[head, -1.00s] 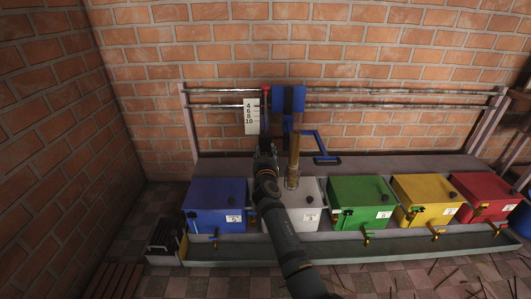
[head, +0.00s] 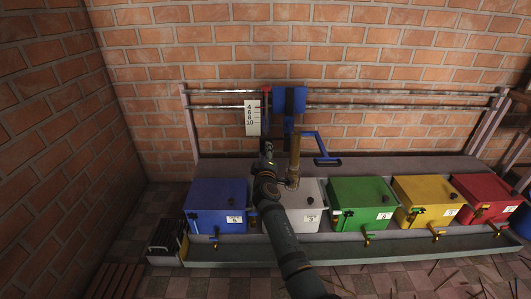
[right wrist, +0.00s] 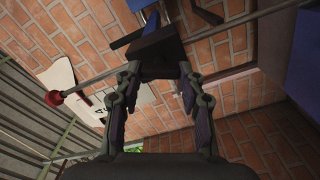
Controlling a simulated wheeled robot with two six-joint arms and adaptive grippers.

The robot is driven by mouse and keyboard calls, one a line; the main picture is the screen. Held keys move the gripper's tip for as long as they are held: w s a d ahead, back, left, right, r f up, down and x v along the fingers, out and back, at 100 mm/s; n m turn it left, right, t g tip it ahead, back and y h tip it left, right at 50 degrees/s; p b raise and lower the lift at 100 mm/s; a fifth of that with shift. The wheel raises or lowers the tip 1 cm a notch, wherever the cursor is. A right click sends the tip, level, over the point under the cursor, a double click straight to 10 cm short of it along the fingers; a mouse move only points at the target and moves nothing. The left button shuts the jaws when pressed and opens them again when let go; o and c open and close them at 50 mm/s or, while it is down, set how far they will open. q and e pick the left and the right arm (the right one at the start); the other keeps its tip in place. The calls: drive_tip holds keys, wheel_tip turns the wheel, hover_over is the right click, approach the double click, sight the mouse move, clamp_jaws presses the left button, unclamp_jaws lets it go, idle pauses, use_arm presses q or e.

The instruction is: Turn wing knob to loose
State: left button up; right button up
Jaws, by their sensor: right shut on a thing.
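My right gripper (head: 266,148) is in front of the blue carriage (head: 289,98) on the wall rails, low and to its left in the head view. In the right wrist view, my right gripper (right wrist: 159,73) has its two fingers on either side of a dark piece, which appears to be the wing knob (right wrist: 157,52), and is shut on it. The knob's far side is hidden. My left gripper is not in view.
A white scale card (head: 252,117) hangs left of the carriage. A brass tube (head: 294,158) and blue handle (head: 316,145) are close right of my gripper. Blue (head: 215,205), green (head: 361,203), yellow (head: 427,200) and red (head: 485,198) boxes stand below.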

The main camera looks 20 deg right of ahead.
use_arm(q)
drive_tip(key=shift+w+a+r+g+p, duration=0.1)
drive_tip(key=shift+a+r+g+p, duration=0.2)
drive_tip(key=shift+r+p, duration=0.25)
use_arm(e)
drive_tip(key=n, duration=0.5)
drive_tip(key=shift+f, duration=0.15)
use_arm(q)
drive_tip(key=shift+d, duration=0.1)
use_arm(e)
drive_tip(key=o, duration=1.2)
drive_tip(key=shift+c, duration=0.2)
